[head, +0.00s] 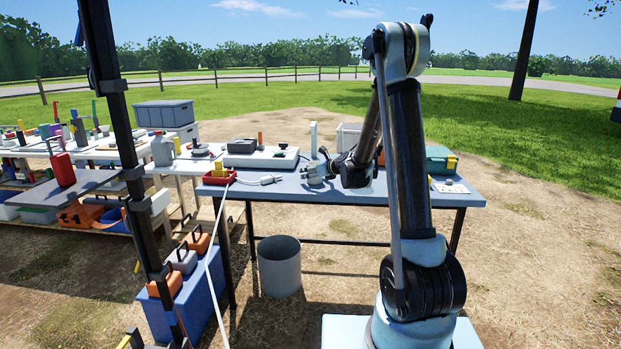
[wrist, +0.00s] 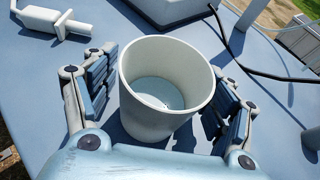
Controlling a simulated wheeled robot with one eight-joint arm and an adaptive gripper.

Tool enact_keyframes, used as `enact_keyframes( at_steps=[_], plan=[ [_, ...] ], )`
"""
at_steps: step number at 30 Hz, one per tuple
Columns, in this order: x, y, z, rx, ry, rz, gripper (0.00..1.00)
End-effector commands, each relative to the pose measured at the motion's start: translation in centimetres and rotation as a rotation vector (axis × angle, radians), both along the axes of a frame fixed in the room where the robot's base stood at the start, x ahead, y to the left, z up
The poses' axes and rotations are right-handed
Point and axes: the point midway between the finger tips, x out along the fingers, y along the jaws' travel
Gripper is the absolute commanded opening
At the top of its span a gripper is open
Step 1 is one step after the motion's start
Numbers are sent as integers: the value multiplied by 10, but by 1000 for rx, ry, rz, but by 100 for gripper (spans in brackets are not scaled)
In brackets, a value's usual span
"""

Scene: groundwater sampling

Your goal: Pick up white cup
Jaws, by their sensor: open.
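The white cup (wrist: 150,118) stands upright and empty on the blue-grey table in the wrist view, with its open top facing the camera. My gripper (wrist: 165,85) is open, with one finger on each side of the cup. Small gaps seem to show between the fingers and the cup wall. In the head view my gripper (head: 322,172) is low over the table (head: 350,190); the cup is small there and hard to tell apart from the fingers.
A red tray (head: 219,178) and a pale tool (head: 262,181) lie left of my gripper. A green box (head: 440,160) stands to the right. A black cable (wrist: 265,72) crosses the table beyond the cup. A grey bin (head: 279,266) stands on the ground below.

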Motion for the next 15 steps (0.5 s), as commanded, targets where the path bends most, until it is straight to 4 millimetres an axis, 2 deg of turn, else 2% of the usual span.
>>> enact_keyframes(
  at_steps=[6, 15],
  plan=[
    [16, 13, -9, 0, 0, 1, 77],
    [19, 14, -10, 0, 0, 0, 77]
  ],
)
